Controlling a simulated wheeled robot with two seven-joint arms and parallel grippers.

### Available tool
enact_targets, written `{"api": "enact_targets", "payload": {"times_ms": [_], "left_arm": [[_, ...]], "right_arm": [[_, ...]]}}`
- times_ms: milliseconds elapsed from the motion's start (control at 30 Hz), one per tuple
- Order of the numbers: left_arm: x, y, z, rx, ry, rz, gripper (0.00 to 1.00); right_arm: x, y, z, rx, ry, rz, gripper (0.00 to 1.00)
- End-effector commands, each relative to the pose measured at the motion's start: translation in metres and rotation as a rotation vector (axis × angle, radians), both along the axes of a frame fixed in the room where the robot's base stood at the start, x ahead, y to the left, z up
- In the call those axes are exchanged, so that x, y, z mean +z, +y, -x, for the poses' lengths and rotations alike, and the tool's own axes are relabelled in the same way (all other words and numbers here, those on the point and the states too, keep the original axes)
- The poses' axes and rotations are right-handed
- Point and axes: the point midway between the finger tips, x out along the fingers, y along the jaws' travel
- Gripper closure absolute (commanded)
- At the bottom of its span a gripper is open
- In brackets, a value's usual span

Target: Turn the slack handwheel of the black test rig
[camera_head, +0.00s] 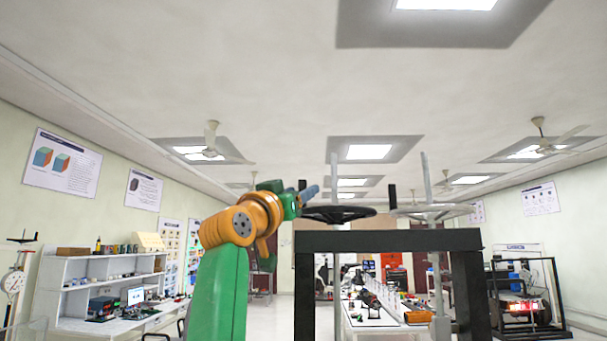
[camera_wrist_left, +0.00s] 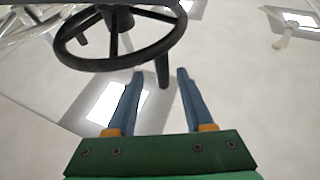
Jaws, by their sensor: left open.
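The black test rig (camera_head: 388,240) stands ahead, a black frame with upright grey screws. A black handwheel (camera_head: 338,213) and a light grey handwheel (camera_head: 450,211) sit above it. Which one is slack cannot be told. My left gripper (camera_head: 308,194) is open at the left edge of the black wheel. In the left wrist view, the blue fingers (camera_wrist_left: 160,73) are apart below the black wheel's rim (camera_wrist_left: 70,60). The wheel's handle peg (camera_wrist_left: 162,72) appears between the fingertips; nothing is gripped. My right gripper is not in view.
A workbench with shelves (camera_head: 100,267) stands along the left wall. A long table (camera_head: 378,325) with small items lies behind the rig. Another black machine (camera_head: 525,300) stands at the right. The space above the wheels is clear up to the ceiling.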

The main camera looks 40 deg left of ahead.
Motion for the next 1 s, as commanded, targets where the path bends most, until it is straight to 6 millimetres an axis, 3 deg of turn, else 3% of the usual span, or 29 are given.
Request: {"api": "enact_targets", "payload": {"times_ms": [33,67,367,500,567,1000], "left_arm": [[0.0097,0.002,-0.006,0.0,0.003,0.002,0.48],[0.0097,0.003,-0.0086,0.0,0.002,0.001,0.48],[0.0049,0.0045,-0.0131,0.001,-0.001,-0.001,0.48],[0.005,0.0044,-0.013,0.001,-0.001,-0.001,0.86],[0.0051,0.0043,-0.013,0.001,-0.001,-0.001,1.0],[0.0059,0.0042,-0.0126,0.001,-0.003,-0.001,1.0]], "right_arm": [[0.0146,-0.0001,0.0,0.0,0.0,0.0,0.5],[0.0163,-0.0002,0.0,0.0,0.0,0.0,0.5],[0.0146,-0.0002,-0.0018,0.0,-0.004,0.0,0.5],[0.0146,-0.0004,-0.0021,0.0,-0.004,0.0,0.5],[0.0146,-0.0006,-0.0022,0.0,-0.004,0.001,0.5],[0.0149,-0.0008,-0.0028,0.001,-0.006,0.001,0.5]]}}
